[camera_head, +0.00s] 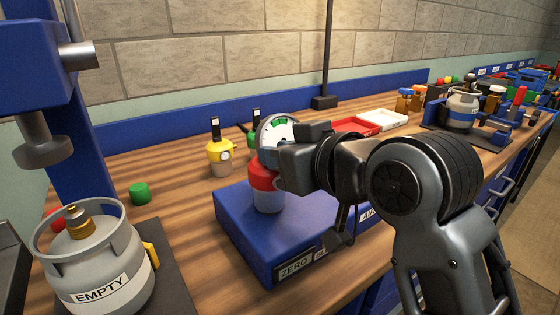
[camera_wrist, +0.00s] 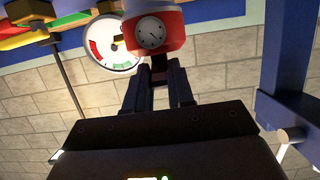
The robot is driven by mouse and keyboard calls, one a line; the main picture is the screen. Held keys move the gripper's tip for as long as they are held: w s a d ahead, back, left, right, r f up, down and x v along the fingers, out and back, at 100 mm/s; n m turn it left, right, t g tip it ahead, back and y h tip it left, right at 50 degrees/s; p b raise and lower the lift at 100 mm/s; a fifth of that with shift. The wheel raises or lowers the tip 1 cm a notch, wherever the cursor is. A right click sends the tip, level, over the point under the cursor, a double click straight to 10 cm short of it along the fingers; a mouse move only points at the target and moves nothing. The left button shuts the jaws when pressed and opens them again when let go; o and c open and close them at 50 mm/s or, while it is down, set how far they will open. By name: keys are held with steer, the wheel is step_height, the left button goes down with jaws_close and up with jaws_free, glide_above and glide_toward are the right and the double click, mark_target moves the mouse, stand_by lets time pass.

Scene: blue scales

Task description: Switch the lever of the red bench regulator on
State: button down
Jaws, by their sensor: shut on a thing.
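The red bench regulator (camera_head: 264,177) has a red top and a pale lower body. It stands on the blue scale, left of my gripper (camera_head: 279,168). In the wrist view the regulator (camera_wrist: 168,16) is at the top, with a small round gauge on its face. My gripper (camera_wrist: 160,77) is shut on a dark narrow piece at the regulator, which looks like its lever (camera_wrist: 159,64). In the head view my gripper and wrist hide the lever, so its position cannot be told there.
The blue scale (camera_head: 236,220) has a big dial (camera_head: 276,131) behind the regulator. A yellow regulator (camera_head: 220,155) stands to its left. A grey cylinder marked EMPTY (camera_head: 98,268) and a blue press frame (camera_head: 40,60) are at far left. Red and white trays (camera_head: 385,118) lie behind my arm.

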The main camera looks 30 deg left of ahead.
steer(key=shift+f, duration=0.1)
stand_by(0.4)
steer(key=c, duration=1)
jaws_free()
steer(key=shift+o, duration=0.2)
steer(key=v, duration=0.8)
steer(key=shift+f, duration=0.1)
